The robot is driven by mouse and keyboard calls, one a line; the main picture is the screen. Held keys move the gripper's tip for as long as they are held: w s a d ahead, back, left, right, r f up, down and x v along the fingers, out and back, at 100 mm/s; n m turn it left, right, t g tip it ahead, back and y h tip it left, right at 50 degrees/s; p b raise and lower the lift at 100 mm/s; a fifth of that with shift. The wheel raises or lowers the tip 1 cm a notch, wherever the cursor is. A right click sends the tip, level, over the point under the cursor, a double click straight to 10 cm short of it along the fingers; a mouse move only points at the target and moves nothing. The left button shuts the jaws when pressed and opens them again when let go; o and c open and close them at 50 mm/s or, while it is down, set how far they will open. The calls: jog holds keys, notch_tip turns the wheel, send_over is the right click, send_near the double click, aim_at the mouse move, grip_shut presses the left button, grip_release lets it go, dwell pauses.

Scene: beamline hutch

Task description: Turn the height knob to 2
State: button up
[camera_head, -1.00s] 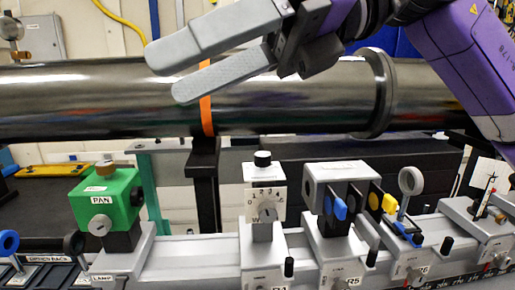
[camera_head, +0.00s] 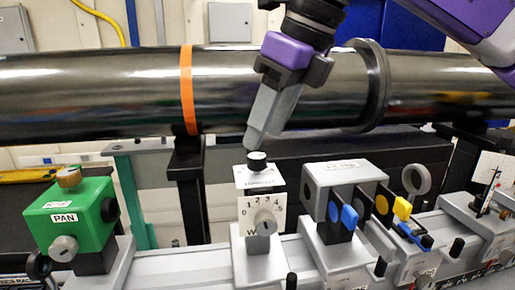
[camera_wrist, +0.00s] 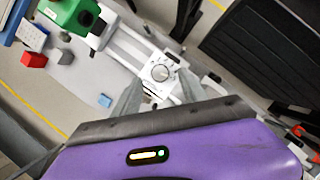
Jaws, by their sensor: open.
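A white post unit on the rail carries a black knob with a pale top (camera_head: 257,160). The small label under the top knob is too small to read, so I cannot tell which knob is the height knob. My gripper (camera_head: 252,142) points down just above the top knob, fingertips close to it. In the wrist view the two fingers of my gripper (camera_wrist: 160,90) are apart, and a round knob (camera_wrist: 160,72) shows between and just beyond their tips. Nothing is held.
A green PAN box (camera_head: 85,217) stands left on the rail. A grey block with blue and yellow levers (camera_head: 345,180) stands close on the right. A large metal pipe (camera_head: 90,95) with an orange band runs behind my gripper. Small blocks lie on the surface in the wrist view (camera_wrist: 34,60).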

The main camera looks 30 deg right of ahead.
aim_at(255, 155)
jog(key=shift+x, duration=2.3)
jog(key=shift+r, duration=0.1)
grip_shut()
